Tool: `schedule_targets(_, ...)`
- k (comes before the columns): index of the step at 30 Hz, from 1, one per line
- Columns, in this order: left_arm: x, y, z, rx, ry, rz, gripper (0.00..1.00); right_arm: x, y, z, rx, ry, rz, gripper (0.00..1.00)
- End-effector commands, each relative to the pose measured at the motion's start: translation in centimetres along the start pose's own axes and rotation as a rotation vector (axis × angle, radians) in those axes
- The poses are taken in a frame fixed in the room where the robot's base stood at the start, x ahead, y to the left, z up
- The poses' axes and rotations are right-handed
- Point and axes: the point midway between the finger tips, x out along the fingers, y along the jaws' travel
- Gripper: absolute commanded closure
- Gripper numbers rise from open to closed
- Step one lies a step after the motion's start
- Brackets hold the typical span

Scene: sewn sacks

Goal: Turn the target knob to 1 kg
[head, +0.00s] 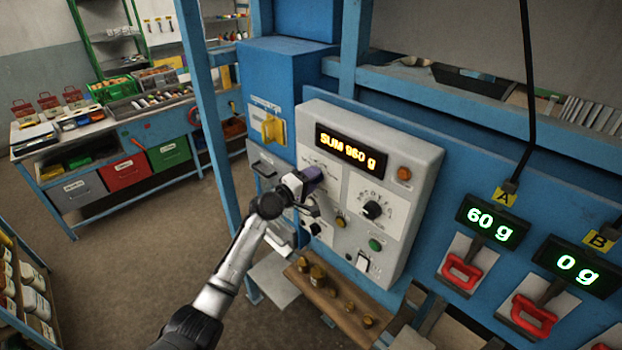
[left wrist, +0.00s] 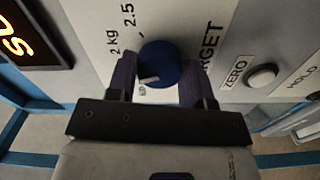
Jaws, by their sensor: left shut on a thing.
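The target knob (left wrist: 160,62) is a dark blue round knob with a white pointer mark on a light grey panel. In the left wrist view its pointer is toward the lower left, and the labels "2 kg", "2.5" and part of "TARGET" show around it. The rest of the scale is hidden. My left gripper (left wrist: 158,72) is shut on it, one purple finger on each side. In the head view my left gripper (head: 308,184) covers the knob at the panel's left. The display (head: 352,147) reads "SUM 960 g". My right gripper is not in view.
A black knob (head: 372,210), an orange lamp (head: 404,173) and a green button (head: 375,244) are on the same panel. Brass weights stand on a wooden shelf (head: 335,303) below. Scale displays read 60 g (head: 487,221) and 0 g (head: 577,266), with red handles beneath.

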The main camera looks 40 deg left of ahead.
Motion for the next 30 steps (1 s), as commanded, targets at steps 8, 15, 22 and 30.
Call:
schedule_targets(8,-0.01,-0.07,-0.01,-0.012,0.000,-0.001,0.77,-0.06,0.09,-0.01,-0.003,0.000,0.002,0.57)
schedule_targets(15,-0.01,-0.07,-0.01,-0.012,0.000,-0.001,0.51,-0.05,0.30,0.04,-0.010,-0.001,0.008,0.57)
schedule_targets(22,0.00,-0.05,0.00,-0.012,0.000,-0.001,0.29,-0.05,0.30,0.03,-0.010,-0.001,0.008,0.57)
schedule_targets(30,-0.10,-0.05,0.00,-0.011,0.000,0.000,0.28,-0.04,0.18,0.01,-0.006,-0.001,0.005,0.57)
